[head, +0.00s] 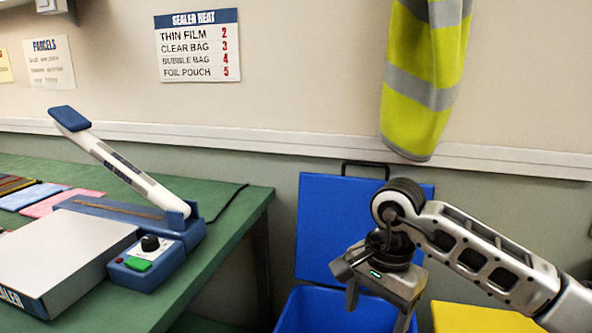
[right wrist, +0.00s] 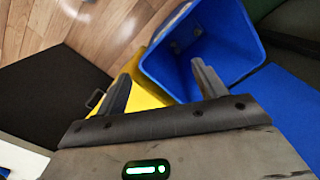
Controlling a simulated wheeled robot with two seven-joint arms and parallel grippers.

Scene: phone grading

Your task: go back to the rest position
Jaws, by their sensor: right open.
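My right gripper (head: 377,309) hangs at the lower right of the head view, its fingers pointing down over the front of an open blue bin (head: 305,312). In the right wrist view its two fingers (right wrist: 163,80) stand apart with nothing between them. The blue bin's rim and interior (right wrist: 185,60) show beyond the fingertips, and the inside that shows looks empty. My left gripper is in neither view.
A green table (head: 235,215) at left holds a bag sealer (head: 150,262) with its arm raised, a white box (head: 65,262) and several colored pouches (head: 30,195). A yellow bin (head: 460,318) stands right of the blue one. A hi-vis vest (head: 425,80) hangs on the wall.

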